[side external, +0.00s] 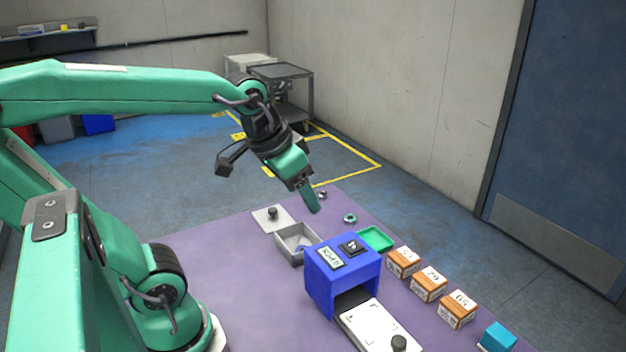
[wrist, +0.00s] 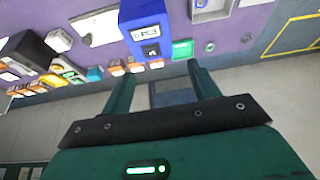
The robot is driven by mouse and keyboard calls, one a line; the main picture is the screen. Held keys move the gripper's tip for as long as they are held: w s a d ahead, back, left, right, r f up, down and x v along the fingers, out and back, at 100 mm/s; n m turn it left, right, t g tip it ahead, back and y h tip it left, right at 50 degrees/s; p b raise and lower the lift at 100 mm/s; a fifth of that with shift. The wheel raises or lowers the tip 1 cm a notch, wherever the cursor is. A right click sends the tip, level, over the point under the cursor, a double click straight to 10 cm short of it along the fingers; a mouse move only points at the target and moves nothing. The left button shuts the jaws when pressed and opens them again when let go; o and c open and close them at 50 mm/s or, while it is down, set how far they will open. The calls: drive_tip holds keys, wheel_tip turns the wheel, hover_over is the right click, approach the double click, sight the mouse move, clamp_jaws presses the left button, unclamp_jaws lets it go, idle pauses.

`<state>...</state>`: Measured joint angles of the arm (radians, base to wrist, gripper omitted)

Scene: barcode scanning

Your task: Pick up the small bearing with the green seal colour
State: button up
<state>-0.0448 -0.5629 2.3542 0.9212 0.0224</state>
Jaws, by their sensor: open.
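A small ring-shaped bearing with a green seal (side external: 349,218) lies on the purple table near its far edge in the side external view. A small ring, likely the same bearing, shows beside the green tray in the wrist view (wrist: 210,46). A second, greyish bearing (side external: 321,195) lies farther back, partly behind my gripper's fingers. My gripper (side external: 313,207) is held above the table, pointing down, to the left of the green bearing in the picture and apart from it. In the wrist view, its two fingers (wrist: 161,75) are spread with nothing between them.
A blue scanner housing (side external: 340,268) stands in front of the bearings, with a green tray (side external: 376,238) beside it. Several orange-brown boxes (side external: 428,286) line the right edge.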

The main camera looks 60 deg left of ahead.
drive_tip(key=w+a+g, duration=0.1)
drive_tip(key=w+a, duration=0.2)
drive_tip(key=w, duration=0.5)
drive_tip(key=n+g, duration=0.2)
drive_tip(key=g, duration=0.2)
hover_over(350, 217)
wheel_tip(350, 217, down, 18)
drive_tip(key=shift+d+f, duration=0.1)
drive_tip(key=shift+d, duration=0.05)
drive_tip(key=shift+f, duration=3.9)
drive_tip(key=c, duration=1.1)
drive_tip(key=shift+r, duration=0.15)
